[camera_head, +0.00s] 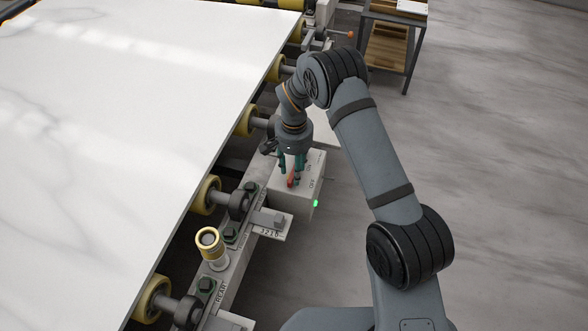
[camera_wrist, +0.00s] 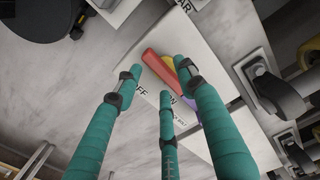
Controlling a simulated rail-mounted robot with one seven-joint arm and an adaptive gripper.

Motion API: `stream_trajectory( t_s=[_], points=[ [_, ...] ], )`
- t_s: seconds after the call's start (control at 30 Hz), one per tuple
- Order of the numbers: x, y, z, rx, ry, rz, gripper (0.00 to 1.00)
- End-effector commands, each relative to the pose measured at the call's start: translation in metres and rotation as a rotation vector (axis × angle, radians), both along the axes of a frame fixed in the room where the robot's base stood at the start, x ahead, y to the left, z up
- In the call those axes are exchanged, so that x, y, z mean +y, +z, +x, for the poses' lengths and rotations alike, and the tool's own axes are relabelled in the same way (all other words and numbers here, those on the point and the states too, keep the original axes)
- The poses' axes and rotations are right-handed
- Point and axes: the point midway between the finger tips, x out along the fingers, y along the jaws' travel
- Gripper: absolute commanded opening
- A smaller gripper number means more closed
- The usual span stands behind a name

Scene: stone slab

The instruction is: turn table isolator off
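The table isolator is a pale box (camera_head: 291,202) beside the slab's roller rail in the head view. It has a red handle (camera_head: 291,182) and printed ON and OFF labels. I cannot tell which label the handle points to. My gripper (camera_wrist: 157,82) has teal fingers spread apart around the handle, with no clear grip on it. In the head view my gripper (camera_head: 291,168) is right over the box and partly hides its top.
A green light (camera_head: 315,203) glows on the box's side. A large white slab (camera_head: 110,120) on yellow rollers (camera_head: 207,194) fills the left. A brass-coloured post (camera_head: 210,245) stands on the rail nearer me. A shelf cart (camera_head: 392,45) stands at the back. The floor at right is clear.

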Motion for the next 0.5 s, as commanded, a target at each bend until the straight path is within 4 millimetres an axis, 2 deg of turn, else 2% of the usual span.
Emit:
stream_trajectory(
  t_s=[0.13, 0.4, 0.5],
  points=[
    [0.0001, -0.0099, 0.0000, 0.000, 0.000, 0.000, 0.40],
    [0.0001, -0.0117, 0.0004, -0.001, -0.001, 0.001, 0.40],
    [0.0001, -0.0116, 0.0004, -0.001, -0.001, 0.001, 0.35]
  ],
)
